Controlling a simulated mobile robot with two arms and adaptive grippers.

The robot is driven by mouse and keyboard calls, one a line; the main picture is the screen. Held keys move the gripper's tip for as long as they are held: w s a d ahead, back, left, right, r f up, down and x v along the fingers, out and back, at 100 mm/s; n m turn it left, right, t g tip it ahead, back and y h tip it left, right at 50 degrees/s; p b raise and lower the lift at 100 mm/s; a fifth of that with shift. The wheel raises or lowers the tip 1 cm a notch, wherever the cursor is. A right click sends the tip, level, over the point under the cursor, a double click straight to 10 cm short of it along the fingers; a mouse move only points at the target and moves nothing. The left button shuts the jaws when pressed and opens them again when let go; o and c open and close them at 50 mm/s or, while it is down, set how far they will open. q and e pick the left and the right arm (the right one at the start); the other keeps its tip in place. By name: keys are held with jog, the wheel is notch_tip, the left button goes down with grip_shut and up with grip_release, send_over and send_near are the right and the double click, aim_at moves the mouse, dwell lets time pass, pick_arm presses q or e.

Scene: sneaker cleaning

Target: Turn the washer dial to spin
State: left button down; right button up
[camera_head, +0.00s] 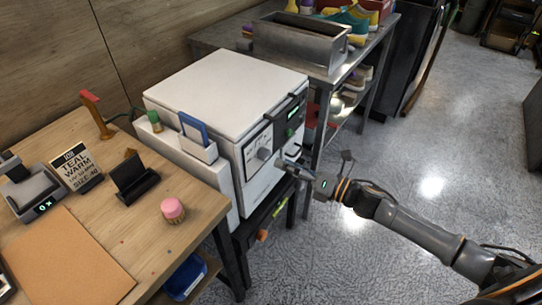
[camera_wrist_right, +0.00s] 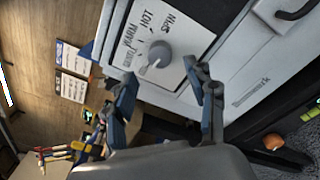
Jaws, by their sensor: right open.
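The white washer (camera_head: 225,85) stands between the wooden bench and a metal table. Its grey round dial (camera_head: 263,154) sits on the front panel. In the right wrist view the dial (camera_wrist_right: 158,54) is ringed by labels; WARM, HOT and SPIN can be read, and another at lower left is hard to read. The dial's pale mark seems to point down-left, away from SPIN. My right gripper (camera_head: 287,164) is just in front of the panel. In the wrist view its open fingers (camera_wrist_right: 160,74) lie on either side of the dial, with no clear contact. My left gripper is not in view.
A metal table (camera_head: 370,50) with a steel tub (camera_head: 300,42) stands behind the washer. The floor on the right is clear.

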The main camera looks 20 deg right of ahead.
aim_at(268, 157)
jog(key=x, duration=0.5)
jog(key=shift+w, duration=0.15)
jog(key=c, duration=1.2)
